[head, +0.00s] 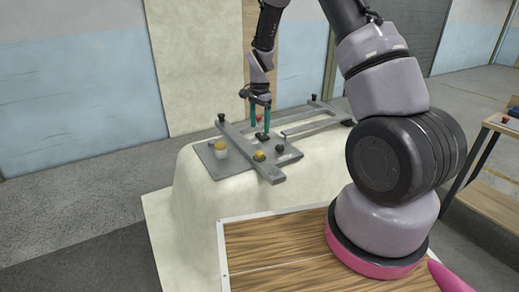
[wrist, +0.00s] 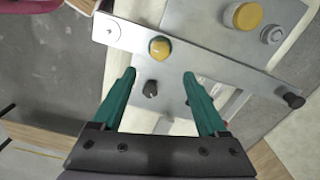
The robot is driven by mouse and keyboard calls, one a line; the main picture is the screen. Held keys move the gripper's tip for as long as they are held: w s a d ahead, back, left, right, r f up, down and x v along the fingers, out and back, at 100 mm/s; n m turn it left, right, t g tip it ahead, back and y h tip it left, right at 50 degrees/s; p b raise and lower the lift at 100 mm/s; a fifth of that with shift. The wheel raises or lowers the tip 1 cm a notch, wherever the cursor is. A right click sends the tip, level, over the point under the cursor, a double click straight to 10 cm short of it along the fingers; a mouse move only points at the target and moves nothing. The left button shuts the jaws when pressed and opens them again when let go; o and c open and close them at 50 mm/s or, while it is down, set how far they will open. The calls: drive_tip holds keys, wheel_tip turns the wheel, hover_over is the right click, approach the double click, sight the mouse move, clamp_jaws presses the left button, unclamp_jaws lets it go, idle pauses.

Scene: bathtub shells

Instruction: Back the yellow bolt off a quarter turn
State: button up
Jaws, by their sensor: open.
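A yellow bolt head (head: 259,155) sits on the grey metal bar (head: 243,143) that lies across a grey plate. In the wrist view, the yellow bolt (wrist: 160,48) is ahead of the fingertips, about midway between their lines, with nothing touching it. My gripper (head: 260,127) is open and empty, its teal fingers pointing down over the fixture, beyond the bolt in the head view. In the wrist view, my gripper (wrist: 160,74) shows a wide gap between its fingers. The bolt's shank is hidden.
A second yellow-topped round part (head: 220,146) stands on the plate beside the bar. Dark knobs stand close by, one beside the bar (head: 280,148) and one at its far end (head: 221,117). The cream tub shell (head: 195,215) carries the fixture. A wood-topped surface (head: 265,255) is in front.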

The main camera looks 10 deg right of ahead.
sight(260, 152)
wheel_tip(260, 152, down, 11)
drive_tip(key=shift+f, duration=0.1)
idle(0.4)
clamp_jaws()
